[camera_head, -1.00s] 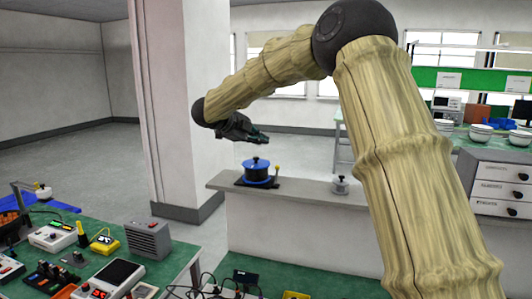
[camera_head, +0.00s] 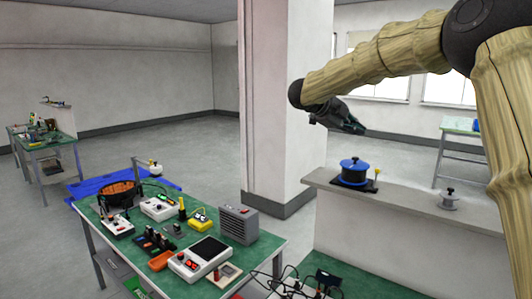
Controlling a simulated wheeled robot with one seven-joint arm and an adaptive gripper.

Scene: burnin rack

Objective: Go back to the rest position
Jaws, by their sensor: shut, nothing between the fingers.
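My gripper (camera_head: 350,127) is shut and empty at the end of my raised arm, which reaches in from the right side of the view. It hangs in the air above and slightly left of a blue-lidded black pot (camera_head: 354,171). The pot stands on a light counter (camera_head: 410,205) and is apart from the gripper. The fingertips look small and dark at this distance.
A green-topped bench (camera_head: 262,247) at lower left carries meters, a grey box (camera_head: 239,225) and a pan (camera_head: 118,196). A square pillar (camera_head: 278,100) stands behind it. A small grey pot (camera_head: 449,199) is on the counter. Open floor (camera_head: 180,148) lies at left.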

